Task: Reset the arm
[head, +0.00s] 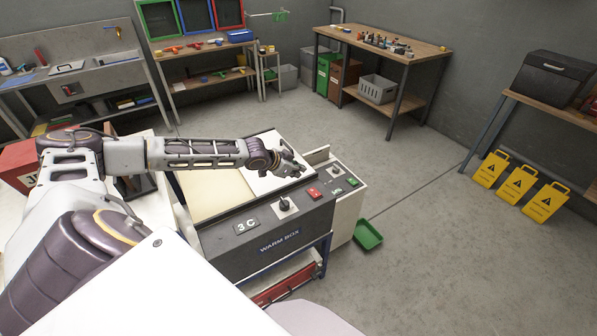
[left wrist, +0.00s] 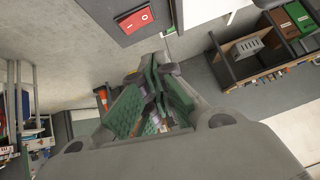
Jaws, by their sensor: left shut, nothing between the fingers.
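My left arm reaches in from the left over the grey box labelled WARM BOX (head: 262,236). My left gripper (head: 298,171) is shut and empty, above the right part of the box top. In the left wrist view its green-padded fingers (left wrist: 153,78) are together with nothing between them. A red switch (head: 314,193) sits on the box's front right, below and to the right of the gripper in the head view. My right gripper is not in view.
A green tray (head: 368,236) lies on the floor right of the box. Yellow warning signs (head: 519,187) stand at the right. A workbench (head: 384,42) with small items stands at the back. The floor between is clear.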

